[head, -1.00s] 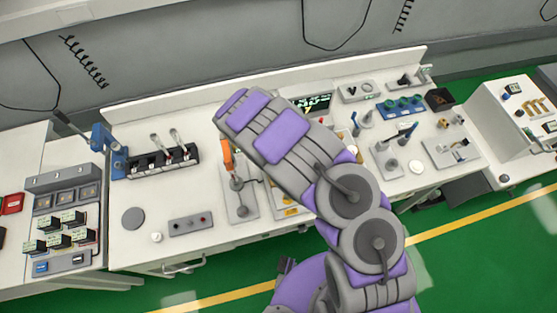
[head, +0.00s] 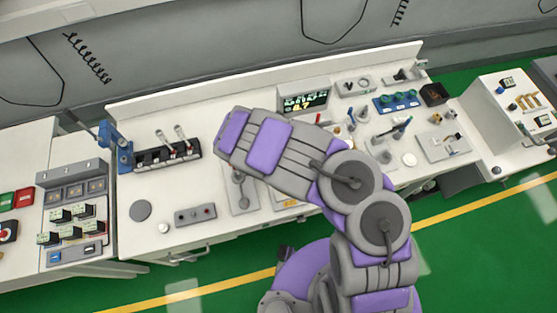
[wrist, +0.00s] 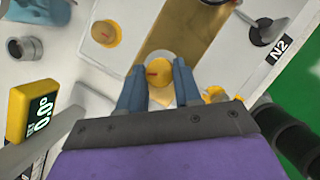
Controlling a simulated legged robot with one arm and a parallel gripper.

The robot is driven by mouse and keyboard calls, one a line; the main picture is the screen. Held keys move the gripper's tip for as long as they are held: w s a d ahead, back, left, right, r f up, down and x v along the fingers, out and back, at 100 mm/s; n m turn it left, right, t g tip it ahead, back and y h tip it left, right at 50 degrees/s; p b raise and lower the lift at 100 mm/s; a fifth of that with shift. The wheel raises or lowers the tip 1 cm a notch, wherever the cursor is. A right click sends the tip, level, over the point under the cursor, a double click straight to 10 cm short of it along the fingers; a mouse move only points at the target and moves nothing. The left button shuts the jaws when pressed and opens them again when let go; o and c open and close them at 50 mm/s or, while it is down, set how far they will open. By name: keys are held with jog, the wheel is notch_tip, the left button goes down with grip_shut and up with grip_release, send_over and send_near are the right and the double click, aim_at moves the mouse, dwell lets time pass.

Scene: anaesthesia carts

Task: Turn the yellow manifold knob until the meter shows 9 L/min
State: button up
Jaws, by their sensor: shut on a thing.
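In the wrist view a round yellow knob (wrist: 153,75) with a red mark sits between the two blue-grey fingers of my gripper (wrist: 158,84), which is shut on it. A yellow-framed meter (wrist: 40,113) at the left edge has green digits that appear to read 0.0. In the head view a dark screen (head: 305,102) at the back of the bench shows green and yellow digits, with a yellow figure that looks like 8.7. My arm hides the gripper and the knob in the head view.
A second yellow knob (wrist: 105,33) with a red mark lies up and left in the wrist view. A brass-coloured strip (wrist: 180,38) runs behind the held knob, near an N2 label (wrist: 279,50). A black rack (head: 165,155) and a grey button panel (head: 195,215) stand left of my arm.

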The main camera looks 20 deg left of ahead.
jog(key=shift+n, duration=0.6)
jog(key=shift+y, duration=0.3)
jog(key=o, duration=1)
jog(key=shift+w+a+f, duration=0.1)
jog(key=shift+w+a, duration=0.05)
jog(key=shift+o, duration=0.2)
